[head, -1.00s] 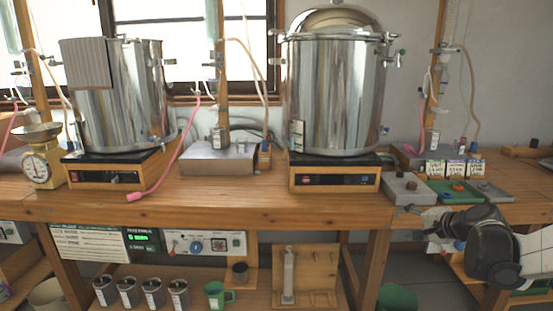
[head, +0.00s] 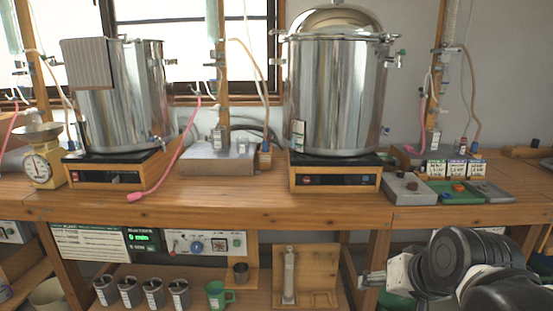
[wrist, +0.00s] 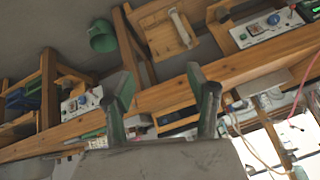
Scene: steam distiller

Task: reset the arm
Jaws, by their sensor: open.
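My gripper (head: 372,281) is at the lower right in the head view, below the front edge of the wooden bench (head: 250,206). My dark arm links fill the corner to its right. In the wrist view my gripper (wrist: 160,98) shows two separate fingers with nothing between them. Behind them the bench edge (wrist: 240,75) runs slanted across the tilted picture. The gripper is open and touches nothing that I can see.
Two steel pots (head: 335,95) (head: 130,100) stand on heater bases. A yellow scale (head: 42,165) is at the left. Small trays (head: 408,188) lie at the bench's right.

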